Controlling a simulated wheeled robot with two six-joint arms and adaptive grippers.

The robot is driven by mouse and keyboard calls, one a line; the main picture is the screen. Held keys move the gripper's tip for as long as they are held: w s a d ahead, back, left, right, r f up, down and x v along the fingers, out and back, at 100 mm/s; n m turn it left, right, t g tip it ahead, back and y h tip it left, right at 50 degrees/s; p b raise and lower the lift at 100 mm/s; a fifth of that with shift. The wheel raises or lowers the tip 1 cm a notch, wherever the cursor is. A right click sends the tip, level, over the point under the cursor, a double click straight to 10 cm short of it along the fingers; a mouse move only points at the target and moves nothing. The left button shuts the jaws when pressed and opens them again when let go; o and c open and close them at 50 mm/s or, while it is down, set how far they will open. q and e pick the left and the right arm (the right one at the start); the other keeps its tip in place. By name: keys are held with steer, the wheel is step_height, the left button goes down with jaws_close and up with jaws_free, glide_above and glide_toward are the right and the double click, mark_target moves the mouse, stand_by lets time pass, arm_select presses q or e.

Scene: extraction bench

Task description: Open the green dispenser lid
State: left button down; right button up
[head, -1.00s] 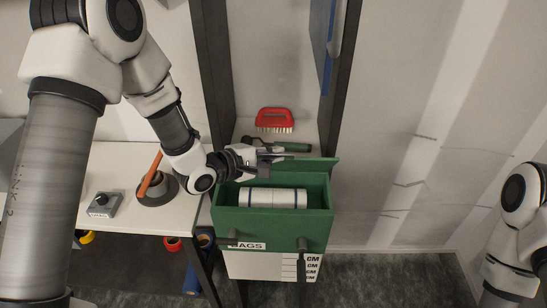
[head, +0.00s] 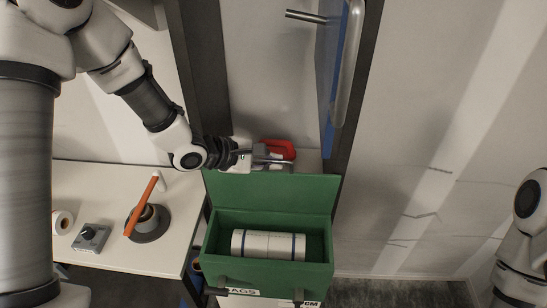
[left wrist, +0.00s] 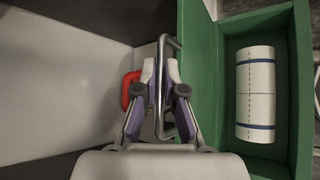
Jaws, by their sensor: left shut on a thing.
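The green dispenser (head: 322,262) is a box with its green lid (head: 270,193) raised at the back edge, its inner face towards me. It stands open, and white rolls with blue bands (head: 268,245) lie inside. My left gripper (head: 272,158) is behind the lid's upper edge. In the left wrist view, the left gripper (left wrist: 160,75) is shut on the metal bar handle (left wrist: 185,125) of the lid, whose green panel (left wrist: 198,70) is beside it. My right arm shows at the right edge of the head view, but its gripper is out of frame.
A dark post and a blue panel with a metal handle (head: 349,70) rise behind. On the left, a white table (head: 90,180) holds a grey box with a knob (head: 91,238) and an orange-handled tool (head: 143,205).

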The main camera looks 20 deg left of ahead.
arm_select(q)
steer(key=shift+s+f, duration=0.1)
steer(key=shift+f, duration=0.05)
steer(key=c, duration=1.4)
jaws_free()
steer(key=shift+o, duration=0.7)
steer(key=shift+w, duration=0.2)
steer(key=v, duration=1.2)
